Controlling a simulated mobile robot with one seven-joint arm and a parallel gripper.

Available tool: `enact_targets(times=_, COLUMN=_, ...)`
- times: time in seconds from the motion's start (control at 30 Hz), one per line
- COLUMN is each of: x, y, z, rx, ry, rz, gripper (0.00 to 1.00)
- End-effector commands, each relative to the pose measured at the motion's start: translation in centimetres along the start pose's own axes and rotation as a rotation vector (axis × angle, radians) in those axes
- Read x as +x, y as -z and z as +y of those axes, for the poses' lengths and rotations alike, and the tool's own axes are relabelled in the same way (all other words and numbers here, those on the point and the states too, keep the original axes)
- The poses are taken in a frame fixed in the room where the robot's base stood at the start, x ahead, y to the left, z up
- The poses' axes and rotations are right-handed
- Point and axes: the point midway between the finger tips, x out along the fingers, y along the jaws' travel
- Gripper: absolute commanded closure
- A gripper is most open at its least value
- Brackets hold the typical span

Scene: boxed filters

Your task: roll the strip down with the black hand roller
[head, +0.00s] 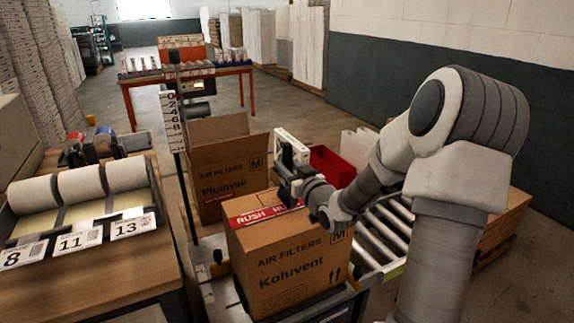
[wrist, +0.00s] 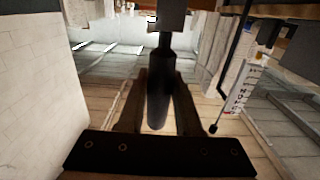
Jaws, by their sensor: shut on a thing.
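The closed cardboard box (head: 290,270) marked "Koluvent" stands in front of me. My gripper (head: 290,185) is over the top of this box, shut on the black hand roller (head: 287,157), whose dark handle stands up. In the wrist view the roller's black handle (wrist: 160,85) shows between my two fingers. I cannot tell whether the roller touches the strip.
An open box (head: 222,175) marked "Plumveil" stands behind. A roller conveyor (head: 380,235) and a red bin (head: 332,165) are to the right. A wooden bench (head: 110,260) with label rolls (head: 80,185) is at left. A marked height post (head: 172,120) stands beside the boxes.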

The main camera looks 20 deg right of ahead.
Motion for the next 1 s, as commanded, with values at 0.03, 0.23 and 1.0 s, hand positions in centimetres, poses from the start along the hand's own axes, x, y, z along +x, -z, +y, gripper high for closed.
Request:
enact_targets(times=0.03, x=0.0, y=0.1, z=0.0, rx=-0.001, ry=0.000, rz=0.002, gripper=1.00)
enact_targets(times=0.23, x=0.0, y=0.1, z=0.0, rx=-0.001, ry=0.000, rz=0.002, gripper=1.00)
enact_targets(times=1.0, x=0.0, y=-1.4, z=0.0, rx=0.000, ry=0.001, rz=0.002, gripper=1.00)
